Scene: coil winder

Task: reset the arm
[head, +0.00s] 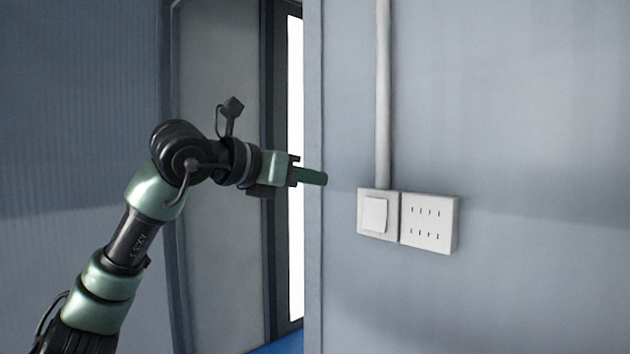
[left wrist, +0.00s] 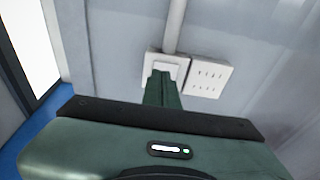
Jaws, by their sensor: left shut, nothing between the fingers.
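My left arm comes in from the lower left in the head view. Its green gripper (head: 318,178) is shut and empty, pointing right toward the wall. The fingertips appear left of and slightly above a white wall switch (head: 376,215), with a gap between them in the picture. In the left wrist view the shut fingers (left wrist: 163,80) point at the switch (left wrist: 168,65) and cover its lower part. I cannot tell the exact distance to it. My right gripper is in neither view.
A white socket panel (head: 429,222) sits directly right of the switch. A vertical conduit (head: 383,95) runs up the grey wall (head: 540,120) above the switch. Left of the wall's edge is a bright narrow opening (head: 295,250) beside a grey panel (head: 222,240), with blue floor (head: 278,345) below.

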